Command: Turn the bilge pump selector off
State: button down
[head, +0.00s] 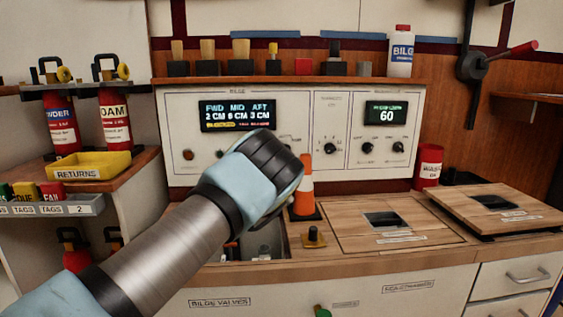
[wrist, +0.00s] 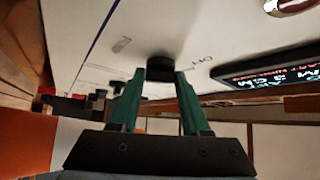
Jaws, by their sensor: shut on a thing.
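The white bilge panel (head: 180,118) stands at the back of the counter, with a dark display (head: 236,115) reading FWD, MID and AFT levels. In the wrist view a black selector knob (wrist: 160,62) sits on the white panel face. My gripper (wrist: 160,75) has its two green fingers closed on either side of this knob. Small lettering lies beside the knob, too blurred to read surely, and its pointer direction cannot be told. In the head view my wrist hides the knob and fingertips.
An orange and white cone (head: 304,190) stands close right of my wrist. A red indicator (head: 188,155) is at the panel's left. A second display (head: 386,114) reads 60, above two black knobs. Wooden covers (head: 390,219) lie on the counter. A yellow returns tray (head: 90,165) is at left.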

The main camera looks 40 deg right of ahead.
jog(key=shift+f+n+t+h+b, duration=0.15)
jog(key=shift+n+t+h+b, duration=0.4)
jog(key=shift+n, duration=0.65)
jog(key=shift+t, duration=0.35)
jog(key=shift+c, duration=1.9)
grip_release()
jog(key=p+v, duration=0.1)
jog(key=v, duration=0.6)
jog(key=shift+a+p, duration=0.25)
jog(key=shift+p, duration=0.1)
jog(key=shift+s, duration=0.15)
